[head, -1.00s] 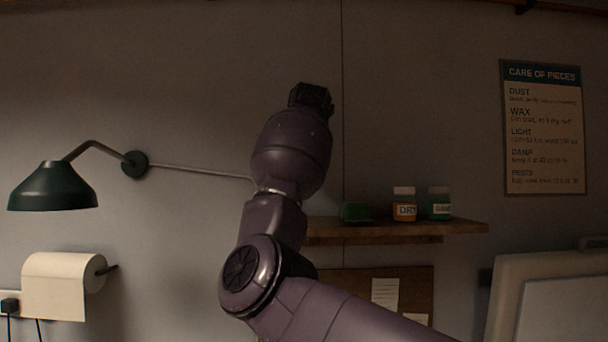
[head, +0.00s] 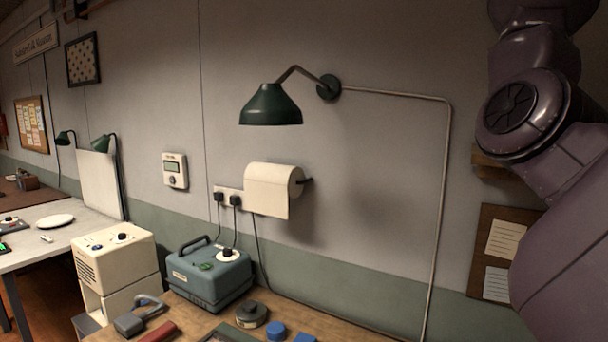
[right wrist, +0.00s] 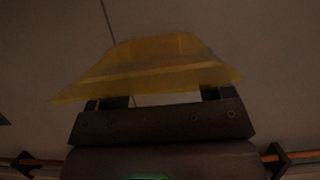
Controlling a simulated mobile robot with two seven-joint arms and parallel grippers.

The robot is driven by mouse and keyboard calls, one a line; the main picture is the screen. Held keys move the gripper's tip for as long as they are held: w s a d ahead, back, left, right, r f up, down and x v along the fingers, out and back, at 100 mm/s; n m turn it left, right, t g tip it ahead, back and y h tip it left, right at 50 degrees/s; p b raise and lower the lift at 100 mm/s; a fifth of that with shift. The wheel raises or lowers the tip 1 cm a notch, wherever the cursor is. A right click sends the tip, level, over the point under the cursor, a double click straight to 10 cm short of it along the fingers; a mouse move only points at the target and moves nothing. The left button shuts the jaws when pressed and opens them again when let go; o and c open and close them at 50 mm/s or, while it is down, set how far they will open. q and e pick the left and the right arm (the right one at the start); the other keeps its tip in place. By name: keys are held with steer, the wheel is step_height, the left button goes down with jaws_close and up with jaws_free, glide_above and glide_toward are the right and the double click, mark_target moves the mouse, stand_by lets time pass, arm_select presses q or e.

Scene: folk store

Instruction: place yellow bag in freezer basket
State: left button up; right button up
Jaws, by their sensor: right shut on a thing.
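The yellow bag (right wrist: 160,65) shows in the right wrist view, spread across the tips of my right gripper (right wrist: 162,99). The gripper is shut on it, with a finger at each side below the bag. Behind the bag there is only a dim, plain surface with a dark seam. In the head view my right arm is raised at the right edge, and its gripper is out of the picture. My left gripper is not in view. No freezer basket can be made out in either view.
A wooden workbench (head: 350,335) holds a blue-grey case (head: 210,275) and small tools. A green lamp (head: 270,105) and paper roll (head: 268,190) project from the wall. A cream box unit (head: 118,258) and a white table (head: 50,240) stand at left.

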steer(key=v, duration=0.3)
steer(key=shift+a+r, duration=0.2)
steer(key=shift+a, duration=0.25)
steer(key=a+f+n+t+y, duration=0.15)
steer(key=a+f, duration=0.45)
steer(key=f, duration=0.6)
steer(key=s+a+f+n+y, duration=0.1)
steer(key=a+f+n+y, duration=0.1)
steer(key=a+f, duration=0.65)
steer(key=a+f+n+y, duration=0.2)
steer(key=a+f, duration=0.2)
steer(key=f, duration=1.1)
steer(key=s+f, duration=0.5)
steer(key=f, duration=0.6)
steer(key=s+a+f+y, duration=0.1)
steer(key=s+f, duration=0.4)
steer(key=f, duration=0.7)
steer(key=s+a+f, duration=0.1)
steer(key=s+f, duration=0.4)
steer(key=f, duration=0.6)
steer(key=shift+s+f+n, duration=0.15)
steer(key=shift+f+n, duration=0.25)
steer(key=shift+n, duration=0.05)
steer(key=shift+a+t+y, duration=0.1)
steer(key=shift+t+y, duration=0.15)
